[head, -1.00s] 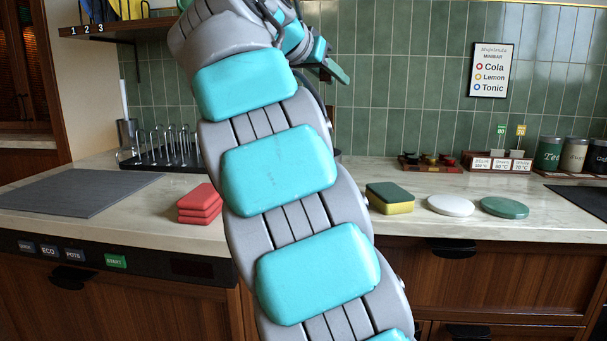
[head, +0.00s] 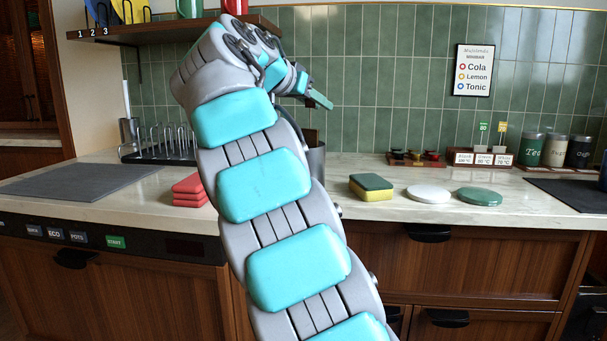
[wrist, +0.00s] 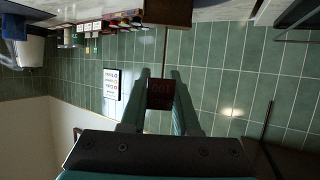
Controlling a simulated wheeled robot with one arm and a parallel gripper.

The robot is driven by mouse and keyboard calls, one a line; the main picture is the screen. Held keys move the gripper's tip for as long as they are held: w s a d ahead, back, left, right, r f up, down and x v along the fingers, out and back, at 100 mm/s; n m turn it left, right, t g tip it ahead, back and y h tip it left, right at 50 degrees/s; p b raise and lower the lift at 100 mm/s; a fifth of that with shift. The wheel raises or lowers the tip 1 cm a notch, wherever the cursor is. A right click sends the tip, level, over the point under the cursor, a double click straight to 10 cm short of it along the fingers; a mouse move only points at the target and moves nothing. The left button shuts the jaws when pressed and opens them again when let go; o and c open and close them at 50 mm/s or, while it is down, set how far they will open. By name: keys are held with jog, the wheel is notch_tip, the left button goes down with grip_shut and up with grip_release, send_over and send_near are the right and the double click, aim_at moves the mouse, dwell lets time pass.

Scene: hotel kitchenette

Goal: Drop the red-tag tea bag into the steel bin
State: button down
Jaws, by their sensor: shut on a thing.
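My gripper (wrist: 161,74) is shut on the dark red tag (wrist: 161,95) of the tea bag in the wrist view. A thin string runs from the tag to the brown bag (wrist: 167,12), which hangs clear of the fingers; this view is upside down. In the head view my gripper (head: 320,100) is in front of the green tiles, above the counter. The steel bin (head: 317,162) stands on the counter behind my arm, mostly hidden. A small brown patch, apparently the bag (head: 310,134), shows near the bin's top; whether it is over the opening I cannot tell.
A green-and-yellow sponge (head: 371,188), white disc (head: 428,194) and green disc (head: 479,197) lie right of the bin. Red stacked pads (head: 190,191) and a wire rack (head: 160,146) are to the left. A shelf (head: 150,32) holds mugs above. Tea canisters (head: 553,150) stand at right.

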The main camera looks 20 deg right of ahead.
jog(key=c, duration=0.6)
grip_release()
jog(key=shift+o, duration=0.2)
jog(key=v, duration=0.7)
jog(key=shift+s+a, duration=0.2)
jog(key=shift+a, duration=0.1)
jog(key=shift+r, duration=0.15)
